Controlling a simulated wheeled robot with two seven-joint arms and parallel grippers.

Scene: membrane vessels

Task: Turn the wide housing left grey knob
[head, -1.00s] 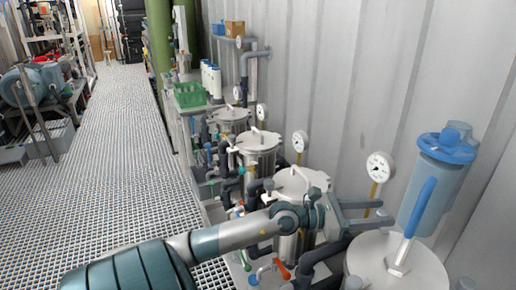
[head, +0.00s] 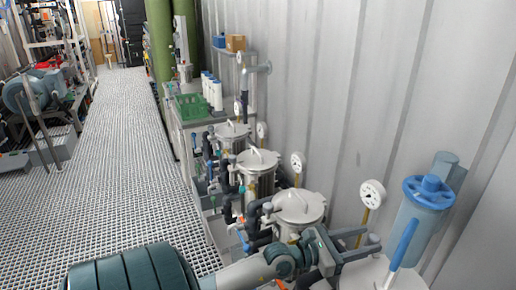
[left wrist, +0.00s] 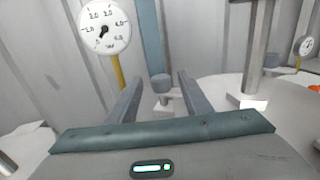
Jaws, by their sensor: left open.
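A small grey knob (left wrist: 160,84) with a round top stands on a pale bracket in the left wrist view. It shows between the two fingers of my left gripper (left wrist: 161,76), which are open and apart on either side of it. I cannot tell how far beyond the fingertips it is. In the head view my left gripper (head: 373,238) reaches over the nearest wide pale housing (head: 388,272) at the bottom right. I cannot make out the grey knob there. The housing's pale lid (left wrist: 215,100) fills the right of the wrist view. My right gripper is not in view.
A pressure gauge (head: 372,194) on a yellow stem stands just beyond the fingers. A blue-capped filter (head: 428,205) and a blue handle (head: 404,244) stand to their right. Another lidded vessel (head: 299,206) lies to the left. The ribbed wall (head: 330,100) is close behind.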

